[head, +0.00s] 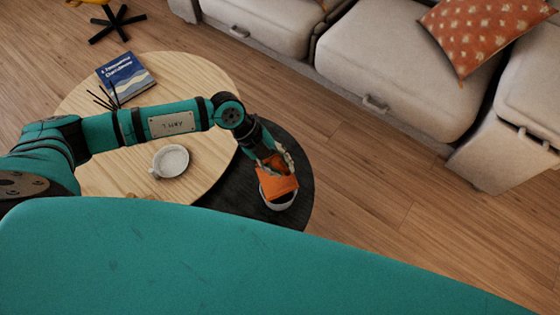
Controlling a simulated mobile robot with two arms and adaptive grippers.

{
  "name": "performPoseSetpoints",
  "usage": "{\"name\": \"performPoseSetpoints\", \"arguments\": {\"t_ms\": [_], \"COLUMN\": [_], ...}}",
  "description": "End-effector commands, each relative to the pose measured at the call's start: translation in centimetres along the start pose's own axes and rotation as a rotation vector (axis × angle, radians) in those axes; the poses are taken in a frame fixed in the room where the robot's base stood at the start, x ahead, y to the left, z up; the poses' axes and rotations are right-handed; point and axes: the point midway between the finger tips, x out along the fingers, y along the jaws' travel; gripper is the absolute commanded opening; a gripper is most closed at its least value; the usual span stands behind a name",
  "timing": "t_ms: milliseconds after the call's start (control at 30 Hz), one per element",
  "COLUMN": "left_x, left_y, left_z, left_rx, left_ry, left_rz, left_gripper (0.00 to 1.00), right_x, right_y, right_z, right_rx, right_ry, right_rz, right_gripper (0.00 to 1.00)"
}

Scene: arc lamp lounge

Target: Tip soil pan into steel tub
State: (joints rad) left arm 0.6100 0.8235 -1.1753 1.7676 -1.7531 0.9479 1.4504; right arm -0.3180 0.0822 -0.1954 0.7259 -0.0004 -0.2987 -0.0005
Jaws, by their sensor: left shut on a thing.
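An orange pan (279,188), which I take for the soil pan, is held by my left gripper (276,166). The gripper is shut on it, one finger on each side. The pan looks tilted, and whether soil is in it cannot be seen. Directly below and behind it, a pale round vessel (281,206) stands on the dark tabletop, probably the steel tub. Its rim shows only in part, and the pan hides its inside. I cannot tell whether pan and vessel touch. My right gripper is not in view.
A round wooden table (205,85) holds a white cup (170,160) and a blue book (126,75). A lower dark round table (296,150) adjoins it at the right. A beige sofa (385,50) with an orange cushion (485,32) stands behind. Wooden floor (385,185) at the right is clear.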

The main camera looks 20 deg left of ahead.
Motion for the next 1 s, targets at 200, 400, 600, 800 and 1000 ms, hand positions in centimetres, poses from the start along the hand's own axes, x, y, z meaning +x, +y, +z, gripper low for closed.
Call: {"name": "performPoseSetpoints", "arguments": {"t_ms": [200,400,600,800,1000], "left_x": [-0.2,-0.5,-1.1,-1.3,-1.2], "left_y": [-0.2,-0.3,-0.7,-0.8,-0.5], "left_z": [-0.2,-0.3,-0.7,-0.8,-0.6], "left_rx": [-0.011,-0.023,-0.063,-0.116,-0.138], "left_ry": [-0.006,-0.012,-0.034,-0.060,-0.072], "left_rz": [0.029,0.057,0.159,0.285,0.334], "left_gripper": [0.00,0.00,0.00,0.00,0.00], "right_x": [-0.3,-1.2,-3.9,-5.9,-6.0], "right_y": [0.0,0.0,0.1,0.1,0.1], "right_z": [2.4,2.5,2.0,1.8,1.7], "right_rx": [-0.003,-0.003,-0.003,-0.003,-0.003], "right_ry": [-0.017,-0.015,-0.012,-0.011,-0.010], "right_rz": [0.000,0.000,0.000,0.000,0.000], "right_gripper": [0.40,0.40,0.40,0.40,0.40]}}
